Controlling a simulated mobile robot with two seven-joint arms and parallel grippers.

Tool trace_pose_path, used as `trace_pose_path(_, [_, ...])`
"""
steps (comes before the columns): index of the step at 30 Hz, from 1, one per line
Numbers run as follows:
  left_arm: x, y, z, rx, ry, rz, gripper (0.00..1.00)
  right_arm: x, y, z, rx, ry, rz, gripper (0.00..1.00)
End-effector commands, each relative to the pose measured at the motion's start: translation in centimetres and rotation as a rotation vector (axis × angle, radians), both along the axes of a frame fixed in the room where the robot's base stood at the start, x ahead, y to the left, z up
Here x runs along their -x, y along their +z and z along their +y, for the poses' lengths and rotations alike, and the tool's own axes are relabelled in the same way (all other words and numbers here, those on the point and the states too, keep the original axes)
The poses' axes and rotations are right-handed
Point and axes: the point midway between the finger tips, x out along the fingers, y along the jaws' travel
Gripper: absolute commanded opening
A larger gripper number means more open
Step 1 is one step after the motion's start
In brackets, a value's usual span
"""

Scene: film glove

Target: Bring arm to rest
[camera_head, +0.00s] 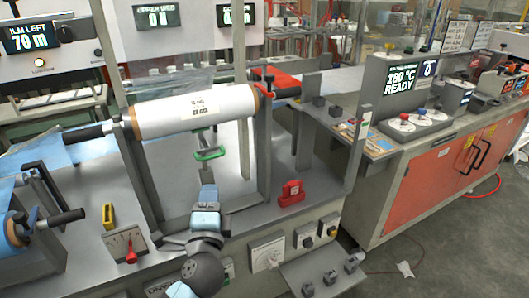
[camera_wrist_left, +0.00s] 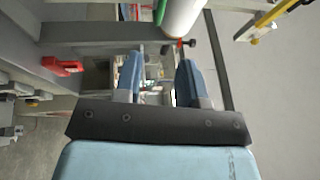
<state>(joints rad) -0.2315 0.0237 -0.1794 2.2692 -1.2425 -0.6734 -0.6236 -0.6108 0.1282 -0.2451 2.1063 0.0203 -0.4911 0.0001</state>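My left gripper (camera_head: 208,188) has blue fingers and reaches up from the bottom middle of the head view, in front of the film machine. In the left wrist view the two blue fingers of my left gripper (camera_wrist_left: 159,75) stand apart, with nothing held between them. The white film roll (camera_head: 195,110) hangs above and behind it; the roll also shows at the top of the left wrist view (camera_wrist_left: 182,18). A green handle (camera_head: 209,154) is just above the fingertips in the head view, apart from them. My right gripper is in neither view.
A red block (camera_head: 291,193) stands on the machine's front deck to the right of my gripper. A yellow piece (camera_head: 109,216) and a red-knobbed panel (camera_head: 128,246) are to the left. A grey upright (camera_head: 263,150) stands close by. Open floor (camera_head: 440,245) lies at the lower right.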

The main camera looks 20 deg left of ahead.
Motion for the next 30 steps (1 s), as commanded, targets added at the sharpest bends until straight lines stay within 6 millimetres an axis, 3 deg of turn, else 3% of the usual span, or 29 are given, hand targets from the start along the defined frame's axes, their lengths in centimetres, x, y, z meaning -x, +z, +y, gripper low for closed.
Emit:
trace_pose_path(4, [0.0, -0.3, -0.1, 0.012, -0.008, 0.004, 0.37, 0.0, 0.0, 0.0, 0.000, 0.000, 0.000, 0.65])
trace_pose_path(7, [0.1, -2.4, -0.7, 0.098, -0.058, 0.031, 0.37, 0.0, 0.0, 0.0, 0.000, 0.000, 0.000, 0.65])
trace_pose_path(11, [1.2, -8.6, -2.7, 0.385, -0.185, 0.114, 0.37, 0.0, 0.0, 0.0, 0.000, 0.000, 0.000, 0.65])
trace_pose_path(15, [4.2, -16.1, -5.9, 0.819, -0.287, 0.227, 0.37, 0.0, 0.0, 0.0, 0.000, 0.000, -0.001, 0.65])
trace_pose_path(21, [9.1, -22.8, -9.2, 1.314, -0.288, 0.339, 0.37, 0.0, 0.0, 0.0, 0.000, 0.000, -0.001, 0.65])
trace_pose_path(27, [14.0, -27.1, -11.6, 1.714, -0.202, 0.413, 0.37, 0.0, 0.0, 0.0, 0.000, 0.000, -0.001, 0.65])
trace_pose_path(28, [14.4, -27.0, -11.8, 1.757, -0.190, 0.416, 0.37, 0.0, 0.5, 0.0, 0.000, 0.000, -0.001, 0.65])
trace_pose_path(30, [14.0, -24.5, -11.6, 1.736, -0.199, 0.408, 0.37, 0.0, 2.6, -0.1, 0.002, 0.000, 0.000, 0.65])
